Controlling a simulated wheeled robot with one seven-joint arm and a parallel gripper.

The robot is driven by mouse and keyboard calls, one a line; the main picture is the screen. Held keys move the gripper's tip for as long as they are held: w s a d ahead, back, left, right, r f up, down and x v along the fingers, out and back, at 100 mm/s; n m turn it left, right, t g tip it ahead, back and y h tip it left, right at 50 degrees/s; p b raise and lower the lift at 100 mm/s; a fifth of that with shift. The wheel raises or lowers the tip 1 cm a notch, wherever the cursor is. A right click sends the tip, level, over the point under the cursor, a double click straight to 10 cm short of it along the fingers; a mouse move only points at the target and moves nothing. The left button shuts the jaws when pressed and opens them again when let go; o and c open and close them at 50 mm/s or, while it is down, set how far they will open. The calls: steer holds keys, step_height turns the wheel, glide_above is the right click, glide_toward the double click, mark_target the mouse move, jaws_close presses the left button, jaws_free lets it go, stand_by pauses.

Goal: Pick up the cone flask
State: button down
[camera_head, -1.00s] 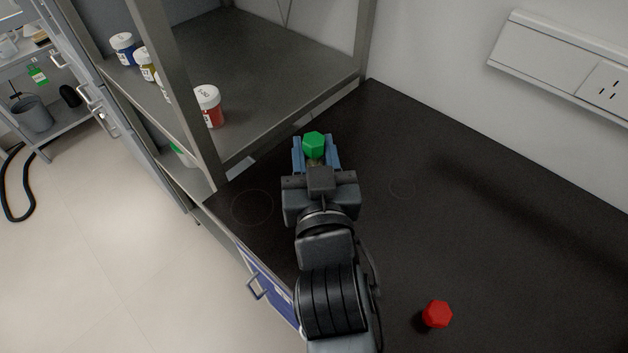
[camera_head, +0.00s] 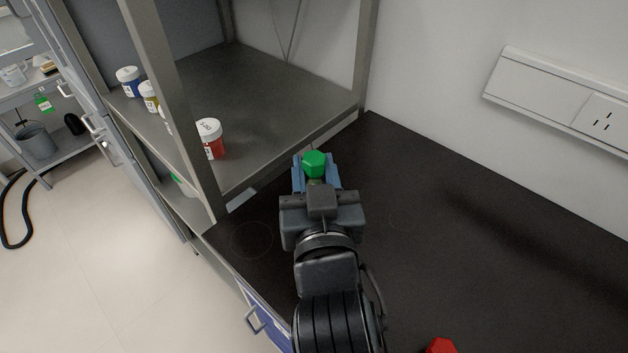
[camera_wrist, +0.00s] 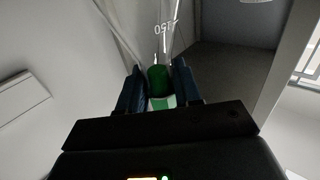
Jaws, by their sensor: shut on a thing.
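My gripper (camera_head: 316,176) is over the black counter, near its back left corner by the shelf unit. Its blue fingers are shut on the cone flask, with the green hexagonal stopper (camera_head: 313,164) showing between the fingertips. In the wrist view my gripper (camera_wrist: 158,88) has one finger on each side of the green neck part (camera_wrist: 158,79). The clear glass body with a white 150 mark (camera_wrist: 166,28) extends beyond the fingers. In the head view the glass body is hidden under the gripper, so its distance from the counter cannot be told.
A red stopper (camera_head: 441,346) shows at the bottom edge. The metal shelf post (camera_head: 182,110) stands close left of my gripper, and a red-labelled jar (camera_head: 211,140) is on the shelf. A socket panel (camera_head: 560,95) is on the wall. The counter's right side (camera_head: 500,240) is clear.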

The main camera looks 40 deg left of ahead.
steer(key=s+d+r, duration=0.5)
steer(key=d+r, duration=0.3)
steer(key=d, duration=0.2)
steer(key=shift+s+d+b, duration=0.15)
steer(key=shift+s+b, duration=0.1)
steer(key=shift+b, duration=0.05)
steer(key=shift+w+r, duration=0.1)
